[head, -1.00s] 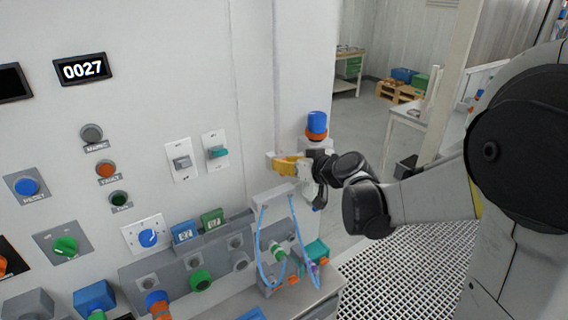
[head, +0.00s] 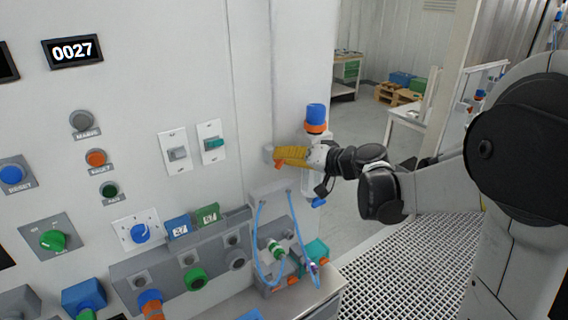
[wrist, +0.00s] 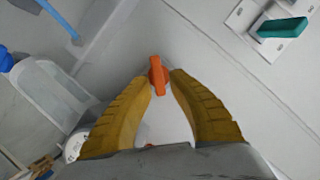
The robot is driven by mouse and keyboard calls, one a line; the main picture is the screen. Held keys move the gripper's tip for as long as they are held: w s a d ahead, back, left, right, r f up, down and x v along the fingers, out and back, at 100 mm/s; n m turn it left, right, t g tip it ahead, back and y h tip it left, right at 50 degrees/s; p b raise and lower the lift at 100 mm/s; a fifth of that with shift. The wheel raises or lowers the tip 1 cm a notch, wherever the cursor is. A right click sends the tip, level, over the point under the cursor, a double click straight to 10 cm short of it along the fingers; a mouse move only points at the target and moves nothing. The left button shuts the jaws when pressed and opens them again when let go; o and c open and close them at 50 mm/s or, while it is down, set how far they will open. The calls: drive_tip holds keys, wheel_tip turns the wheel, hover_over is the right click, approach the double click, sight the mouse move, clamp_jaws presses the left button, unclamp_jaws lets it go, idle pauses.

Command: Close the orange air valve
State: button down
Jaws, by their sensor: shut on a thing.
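The orange air valve's handle (wrist: 158,76) shows in the wrist view as a small orange lever between the tips of my yellow fingers. My gripper (wrist: 160,84) is shut on it, one finger on each side. In the head view my gripper (head: 282,156) reaches the wall beside the corner post. A bit of the orange handle (head: 279,164) shows just below the fingertips there. The fingers hide most of the valve in the head view.
A teal-handled switch (head: 212,144) is on the wall to the left. A blue-and-orange fitting (head: 316,118) stands just above my gripper. Looped blue tubes (head: 258,236) hang below it. A floor grating (head: 425,265) lies at the right.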

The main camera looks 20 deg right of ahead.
drive_tip(key=m+y+b, duration=0.1)
drive_tip(key=m+b, duration=0.1)
drive_tip(key=m+y+b, duration=0.1)
drive_tip(key=m+b, duration=0.1)
drive_tip(key=shift+w+d+f+t, duration=0.1)
drive_tip(key=shift+d+f+t, duration=0.05)
drive_tip(key=shift+f+t, duration=0.2)
drive_tip(key=shift+f+m+t+y+b, duration=0.15)
drive_tip(key=shift+m+y+b, duration=0.3)
drive_tip(key=shift+m+b, duration=0.45)
drive_tip(key=shift+r+m+t+y+b, duration=0.15)
drive_tip(key=shift+m+y+b, duration=0.3)
drive_tip(key=shift+m+b, duration=0.45)
drive_tip(key=c, duration=1.5)
unclamp_jaws()
drive_tip(key=shift+w+f, duration=0.15)
drive_tip(key=v, duration=1.2)
